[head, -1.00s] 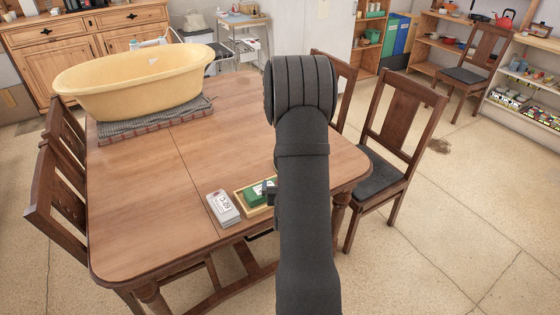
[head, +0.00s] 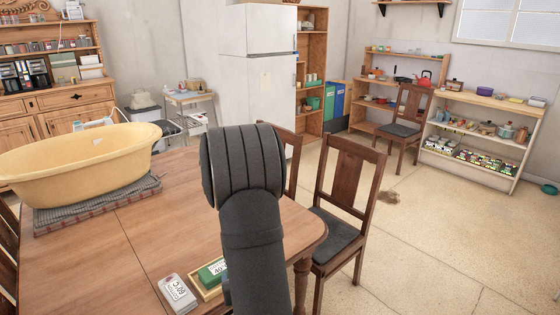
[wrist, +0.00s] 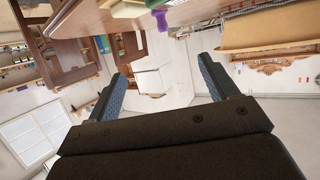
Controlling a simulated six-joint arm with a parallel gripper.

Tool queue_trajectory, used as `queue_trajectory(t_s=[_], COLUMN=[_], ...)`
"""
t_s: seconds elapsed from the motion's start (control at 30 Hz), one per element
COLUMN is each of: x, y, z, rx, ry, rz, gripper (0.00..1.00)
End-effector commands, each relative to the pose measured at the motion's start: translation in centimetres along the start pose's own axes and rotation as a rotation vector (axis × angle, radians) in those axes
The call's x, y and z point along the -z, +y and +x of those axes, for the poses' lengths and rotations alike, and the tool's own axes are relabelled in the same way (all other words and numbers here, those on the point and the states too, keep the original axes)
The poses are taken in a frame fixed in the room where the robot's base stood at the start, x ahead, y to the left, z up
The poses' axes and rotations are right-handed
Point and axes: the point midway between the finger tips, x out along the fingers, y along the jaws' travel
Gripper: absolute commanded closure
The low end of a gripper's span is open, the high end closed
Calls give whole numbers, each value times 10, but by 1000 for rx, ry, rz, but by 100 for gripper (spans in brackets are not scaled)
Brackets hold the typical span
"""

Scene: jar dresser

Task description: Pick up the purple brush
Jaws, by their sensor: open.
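A purple thing (wrist: 160,17), likely the purple brush, shows at the top of the wrist view. It lies by the edge of the wooden table, next to a pale box; only part of it is in frame. I cannot make it out in the head view, where my arm covers part of the table. My gripper (wrist: 162,66) is open and empty in the wrist view, its two blue fingers wide apart. The purple thing is beyond the fingertips, apart from them.
The wooden table (head: 135,225) bears a yellow tub (head: 75,155), a white box (head: 177,293) and a green box (head: 212,272) in a wooden tray near its front edge. A chair (head: 345,205) stands at the table's right. Open floor (head: 440,230) lies further right.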

Motion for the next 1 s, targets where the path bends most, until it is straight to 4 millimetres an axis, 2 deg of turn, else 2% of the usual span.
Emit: queue_trajectory(t_s=[0.3, 0.37, 0.43, 0.57, 0.7, 0.8, 1.0], x=[0, 1, 2, 8, 17, 25, 44], y=[0, 2, 7, 27, 59, 80, 108], z=[1, 7, 22, 72, 134, 173, 236], rx=[-1, -2, -7, -17, -16, -7, 46], ry=[-1, -6, -21, -81, -180, -258, -426], rz=[-3, -16, -52, -189, -383, -508, -707], gripper=[30, 30, 30, 30, 30, 30, 30])
